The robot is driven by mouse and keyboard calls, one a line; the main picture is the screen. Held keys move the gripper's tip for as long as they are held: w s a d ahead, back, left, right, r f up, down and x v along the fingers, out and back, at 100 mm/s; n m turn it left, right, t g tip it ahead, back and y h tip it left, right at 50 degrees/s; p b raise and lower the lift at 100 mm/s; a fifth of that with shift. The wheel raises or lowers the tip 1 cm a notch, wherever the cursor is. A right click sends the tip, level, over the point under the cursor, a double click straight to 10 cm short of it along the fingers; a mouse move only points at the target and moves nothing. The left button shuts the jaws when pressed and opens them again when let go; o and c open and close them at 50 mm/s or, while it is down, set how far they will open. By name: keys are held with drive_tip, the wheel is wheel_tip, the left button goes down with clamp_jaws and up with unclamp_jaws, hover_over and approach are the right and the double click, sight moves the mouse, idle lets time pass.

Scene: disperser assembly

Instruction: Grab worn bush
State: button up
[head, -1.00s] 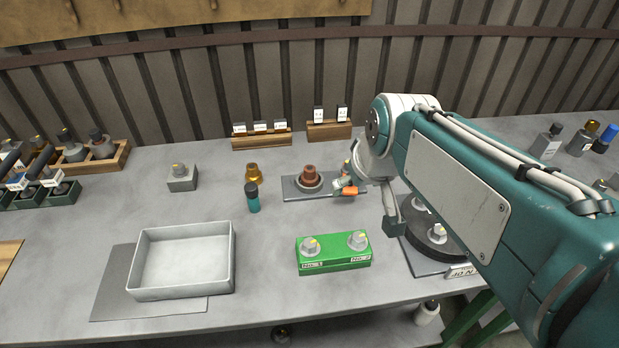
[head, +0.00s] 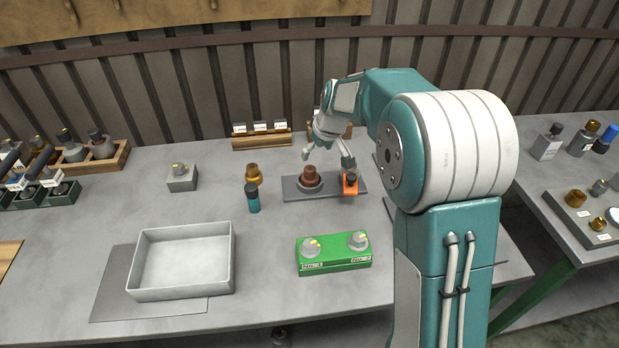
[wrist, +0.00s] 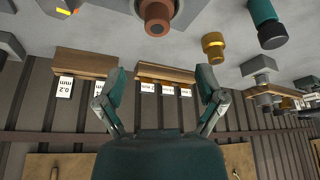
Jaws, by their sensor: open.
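The worn bush, a reddish-brown collared piece (head: 311,174), sits upright in a light ring holder on a dark grey plate (head: 290,190). It also shows at the top of the wrist view (wrist: 157,14), partly cut off by the edge. My gripper (head: 327,158) is open and empty, above and slightly behind the bush, with its fingers apart and not touching it. In the wrist view my gripper's two fingers (wrist: 161,84) are spread wide, with the bush beyond their tips.
An orange-based piece (head: 350,186) stands at the plate's right end. A brass bush (head: 253,173) and a teal bottle (head: 252,200) stand to the left. A green block with two knobs (head: 334,255) and an empty tray (head: 143,270) lie in front. Wooden label racks (head: 262,140) stand behind.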

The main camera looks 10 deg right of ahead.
sight(311, 169)
drive_tip(key=x, duration=0.5)
drive_tip(key=shift+w+f, duration=0.1)
drive_tip(key=shift+f, duration=0.05)
drive_tip(key=x, duration=0.5)
drive_tip(key=shift+d+f, duration=0.15)
drive_tip(key=shift+f, duration=0.15)
clamp_jaws()
